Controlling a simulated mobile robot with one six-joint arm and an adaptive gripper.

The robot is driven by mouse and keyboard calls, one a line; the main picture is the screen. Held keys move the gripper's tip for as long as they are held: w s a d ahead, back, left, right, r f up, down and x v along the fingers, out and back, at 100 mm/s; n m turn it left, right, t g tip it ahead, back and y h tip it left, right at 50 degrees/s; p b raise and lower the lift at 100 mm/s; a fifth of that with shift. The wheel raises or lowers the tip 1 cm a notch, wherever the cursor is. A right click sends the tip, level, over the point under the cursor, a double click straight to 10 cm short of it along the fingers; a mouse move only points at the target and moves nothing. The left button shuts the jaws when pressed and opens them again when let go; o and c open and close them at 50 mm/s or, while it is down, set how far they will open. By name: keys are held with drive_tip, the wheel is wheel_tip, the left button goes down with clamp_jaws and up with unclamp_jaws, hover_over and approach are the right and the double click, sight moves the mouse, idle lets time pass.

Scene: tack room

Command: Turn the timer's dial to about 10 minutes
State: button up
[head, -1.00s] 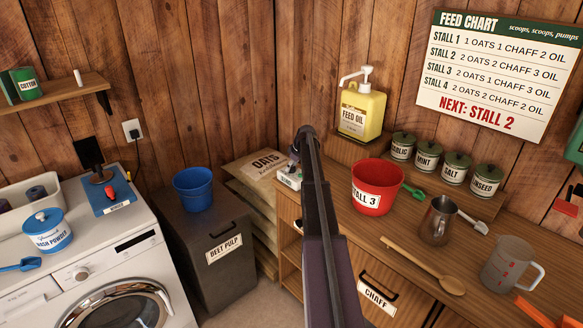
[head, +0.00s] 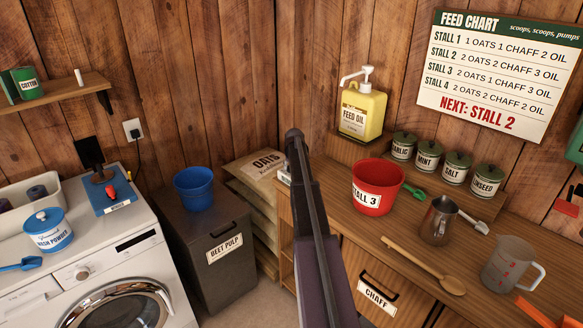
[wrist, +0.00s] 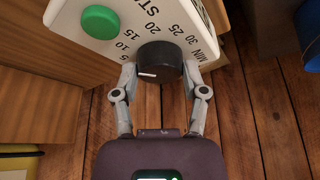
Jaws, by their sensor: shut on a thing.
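The timer (wrist: 98,49) fills the top of the wrist view, a white box with a green button (wrist: 100,19) and printed minute numbers. Its black dial (wrist: 166,57) has a white pointer mark facing left, a little below the printed 5. My gripper (wrist: 159,76) is shut on the dial, with one finger on each side. In the head view, only a small pale piece of the timer (head: 284,177) shows at the left end of the counter. My arm hides the rest of it and the gripper there.
The red Stall 3 bucket (head: 375,188) stands right of my arm on the wooden counter (head: 340,222). A yellow feed oil bottle (head: 362,116) stands behind. A grey beet pulp bin (head: 207,250) with a blue bucket (head: 194,187) is to the left.

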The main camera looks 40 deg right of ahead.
drive_tip(key=shift+m, duration=0.4)
drive_tip(key=o, duration=1.2)
drive_tip(key=shift+f, duration=0.1)
drive_tip(key=shift+c, duration=0.2)
drive_tip(key=shift+n, duration=0.5)
